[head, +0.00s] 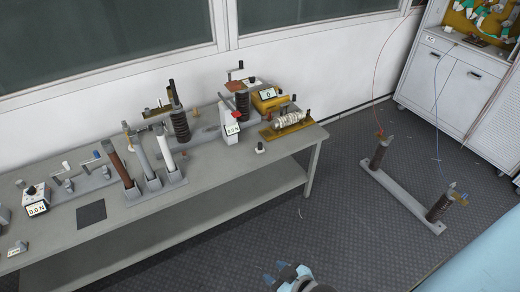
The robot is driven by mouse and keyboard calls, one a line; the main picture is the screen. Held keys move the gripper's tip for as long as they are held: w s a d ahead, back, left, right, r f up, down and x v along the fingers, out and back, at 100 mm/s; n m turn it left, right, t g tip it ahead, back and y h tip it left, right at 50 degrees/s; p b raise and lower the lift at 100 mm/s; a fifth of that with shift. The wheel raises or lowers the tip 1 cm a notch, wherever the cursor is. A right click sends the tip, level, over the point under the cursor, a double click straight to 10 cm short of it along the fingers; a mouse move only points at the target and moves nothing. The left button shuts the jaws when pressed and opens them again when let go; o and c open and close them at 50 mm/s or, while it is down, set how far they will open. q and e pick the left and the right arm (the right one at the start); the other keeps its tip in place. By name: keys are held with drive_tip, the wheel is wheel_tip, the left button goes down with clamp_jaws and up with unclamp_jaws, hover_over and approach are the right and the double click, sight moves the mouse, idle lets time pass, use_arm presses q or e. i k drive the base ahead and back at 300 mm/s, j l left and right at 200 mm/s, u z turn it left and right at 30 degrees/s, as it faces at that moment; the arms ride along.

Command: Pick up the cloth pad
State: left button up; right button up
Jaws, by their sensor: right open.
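A dark grey, flat square (91,213), which looks like the cloth pad, lies on the front left part of the long grey table. My right gripper (275,271) shows at the bottom middle edge with light blue fingertips. It is open, with nothing visible between its fingers. It is over the floor in front of the table, well to the right of the pad and apart from it. My left gripper is out of view.
The grey table (238,182) carries upright brown, grey and white tubes (163,149), a white meter (36,203) and a yellow device (268,98). An insulator frame (405,190) stands on the dark floor at right, near a white cabinet (465,90). Floor before the table is open.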

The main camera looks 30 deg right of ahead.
sight(260, 148)
drive_tip(key=i+l, duration=1.65)
drive_tip(key=k+l+z, duration=0.05)
drive_tip(key=l, duration=0.1)
